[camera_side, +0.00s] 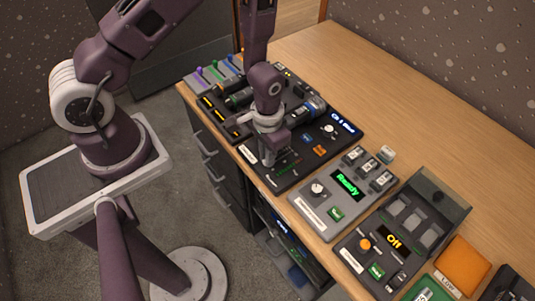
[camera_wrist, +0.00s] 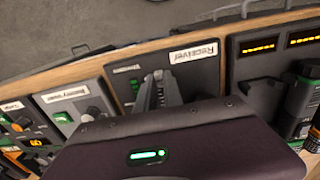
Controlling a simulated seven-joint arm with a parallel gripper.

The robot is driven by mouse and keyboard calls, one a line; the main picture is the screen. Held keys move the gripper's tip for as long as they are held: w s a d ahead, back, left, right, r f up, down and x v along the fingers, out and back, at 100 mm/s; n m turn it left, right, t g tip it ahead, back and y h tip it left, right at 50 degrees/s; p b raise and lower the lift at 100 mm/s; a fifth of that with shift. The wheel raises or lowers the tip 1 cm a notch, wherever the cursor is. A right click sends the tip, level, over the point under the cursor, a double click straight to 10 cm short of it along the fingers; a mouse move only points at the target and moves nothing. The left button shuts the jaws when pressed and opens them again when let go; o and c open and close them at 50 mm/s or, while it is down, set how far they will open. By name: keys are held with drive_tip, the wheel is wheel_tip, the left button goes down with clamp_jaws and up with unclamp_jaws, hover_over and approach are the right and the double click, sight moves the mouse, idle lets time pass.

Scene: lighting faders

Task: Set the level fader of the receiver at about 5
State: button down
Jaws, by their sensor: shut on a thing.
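The receiver (camera_side: 302,150) is a dark panel near the table's front edge, with a lit blue-white display, a white knob and a row of small green marks. Its white "Receiver" label also shows in the wrist view (camera_wrist: 193,51). My gripper (camera_side: 268,160) is over the front part of this panel, pointing down, with its fingers shut at the level fader beside the green marks. In the wrist view my fingertips (camera_wrist: 158,80) come together on the panel. The fader's cap is hidden between the fingers, so I cannot read its level.
To the right stand a grey unit (camera_side: 343,190) showing "Ready" and a dark unit (camera_side: 385,245) showing "Off". Behind my gripper are a charger-like tray with cylinders (camera_side: 235,100) and coloured sliders (camera_side: 215,72). The back right of the table (camera_side: 430,130) is clear.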

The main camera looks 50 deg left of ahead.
sight(279, 156)
drive_tip(key=w, duration=0.4)
idle(0.3)
drive_tip(key=c, duration=1.5)
unclamp_jaws()
drive_tip(key=shift+o, duration=0.2)
wheel_tip(279, 156, up, 7)
